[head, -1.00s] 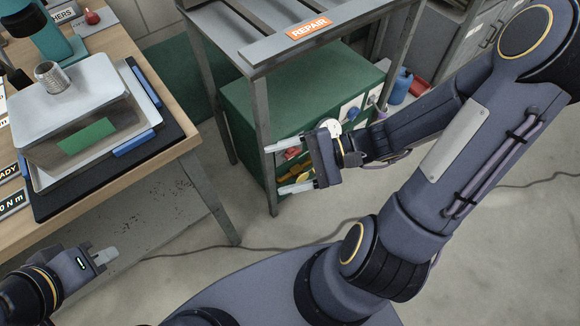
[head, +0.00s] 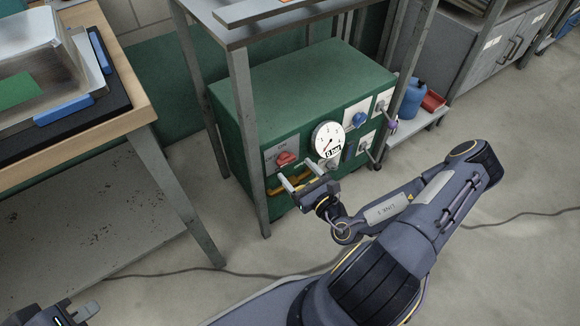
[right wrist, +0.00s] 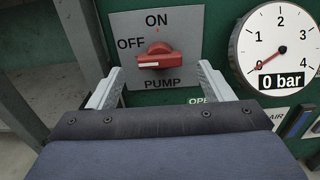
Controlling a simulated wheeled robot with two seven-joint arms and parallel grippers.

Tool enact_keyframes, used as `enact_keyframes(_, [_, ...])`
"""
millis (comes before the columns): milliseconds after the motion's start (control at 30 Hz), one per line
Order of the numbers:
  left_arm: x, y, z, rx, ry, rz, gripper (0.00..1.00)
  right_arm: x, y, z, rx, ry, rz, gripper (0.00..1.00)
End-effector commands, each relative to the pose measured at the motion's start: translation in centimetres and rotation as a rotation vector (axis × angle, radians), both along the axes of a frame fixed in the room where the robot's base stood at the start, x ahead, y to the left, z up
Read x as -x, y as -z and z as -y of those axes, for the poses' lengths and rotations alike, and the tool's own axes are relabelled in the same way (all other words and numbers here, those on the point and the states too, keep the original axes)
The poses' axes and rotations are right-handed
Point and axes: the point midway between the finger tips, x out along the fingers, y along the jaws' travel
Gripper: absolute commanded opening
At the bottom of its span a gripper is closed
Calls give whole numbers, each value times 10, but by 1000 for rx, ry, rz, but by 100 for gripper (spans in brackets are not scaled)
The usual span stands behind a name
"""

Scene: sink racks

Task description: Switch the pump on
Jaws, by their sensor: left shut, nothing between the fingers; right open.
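The red pump knob (head: 287,158) sits on a grey plate (head: 270,157) on the front of the green cabinet (head: 260,92). In the right wrist view the plate (right wrist: 190,22) reads ON above, OFF at left and PUMP below. There the knob (right wrist: 163,55) has its white mark pointing left, toward OFF. My right gripper (head: 295,172) is open just in front of the plate; in the right wrist view its fingers (right wrist: 160,85) stand left and right below the knob, apart from it. My left gripper (head: 86,311) is shut and empty at the lower left.
A round gauge (head: 328,139) right of the knob reads 0 bar. The shelf's front leg (head: 249,140) stands left of the plate. A wooden bench (head: 125,115) is at the left.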

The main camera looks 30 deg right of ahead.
Motion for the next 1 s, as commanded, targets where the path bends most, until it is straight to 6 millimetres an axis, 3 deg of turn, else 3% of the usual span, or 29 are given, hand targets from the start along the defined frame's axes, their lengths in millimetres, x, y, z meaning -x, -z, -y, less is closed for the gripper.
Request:
enact_keyframes(233, [0, 12, 0, 0, 0, 0, 0, -33, 1, -3, 2, -2, 2, 74])
enact_keyframes(600, [0, 12, 0, 0, 0, 0, 0, -39, 0, -3, 0, -2, 0, 72])
enact_keyframes(933, [0, 12, 0, 0, 0, 0, 0, -38, 0, -3, 0, -2, 0, 29])
enact_keyframes(1000, [0, 12, 0, 0, 0, 0, 0, -38, 0, -4, -1, -2, 0, 29])
